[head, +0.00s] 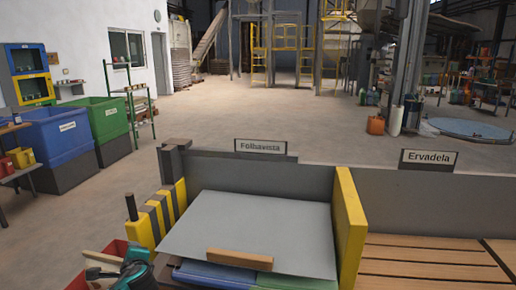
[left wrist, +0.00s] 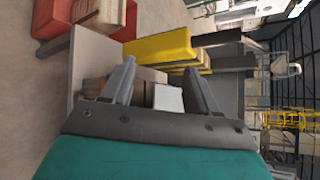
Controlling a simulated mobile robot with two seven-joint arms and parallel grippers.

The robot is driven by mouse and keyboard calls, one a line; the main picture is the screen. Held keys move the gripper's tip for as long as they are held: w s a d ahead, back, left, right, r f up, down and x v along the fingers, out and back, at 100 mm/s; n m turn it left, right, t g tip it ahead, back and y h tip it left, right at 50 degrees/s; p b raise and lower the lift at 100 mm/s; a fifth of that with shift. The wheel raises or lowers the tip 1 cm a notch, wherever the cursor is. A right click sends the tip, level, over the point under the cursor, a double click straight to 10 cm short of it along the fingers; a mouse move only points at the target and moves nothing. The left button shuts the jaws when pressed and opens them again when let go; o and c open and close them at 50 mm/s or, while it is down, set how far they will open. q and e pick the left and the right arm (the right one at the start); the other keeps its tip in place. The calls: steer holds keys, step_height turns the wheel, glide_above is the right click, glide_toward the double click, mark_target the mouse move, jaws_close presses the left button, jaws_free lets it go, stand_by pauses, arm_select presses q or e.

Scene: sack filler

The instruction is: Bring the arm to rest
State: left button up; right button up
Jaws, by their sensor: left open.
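My left gripper (head: 105,272) shows at the bottom left of the head view, over or beside a red bin (head: 88,251). Its body is teal with dark fingers. In the left wrist view my left gripper (left wrist: 160,85) has its two grey fingers spread apart, with nothing held between them. Behind the gap are brown and whitish surfaces further off. The red bin also shows in the left wrist view (left wrist: 52,22), apart from the fingers. My right gripper is in neither view.
A grey sheet (head: 250,225) with a wooden bar (head: 239,258) lies over blue and green stacks in a bay labelled Folhavista. A yellow divider (head: 350,225) separates it from the slatted Ervadela bay (head: 425,262). A yellow-and-dark post row (head: 160,215) stands near my left gripper.

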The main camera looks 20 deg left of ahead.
arm_select(q)
steer(key=s+d+f+n+t+h, duration=0.1)
steer(key=s+d+f+h, duration=0.35)
steer(key=d, duration=0.45)
steer(key=s+d+f+n+t+h, duration=0.1)
steer(key=s+d+f+t+h, duration=0.15)
steer(key=d+f+h, duration=0.55)
steer(key=s+d+r+n+p, duration=0.1)
steer(key=s+d+r+n, duration=0.1)
steer(key=d, duration=0.8)
steer(key=s+d+r+n+h+p, duration=0.1)
steer(key=s+d+n, duration=0.3)
steer(key=d, duration=0.6)
steer(key=shift+d+r+n, duration=0.15)
steer(key=shift+r+n, duration=0.35)
steer(key=shift+n, duration=0.4)
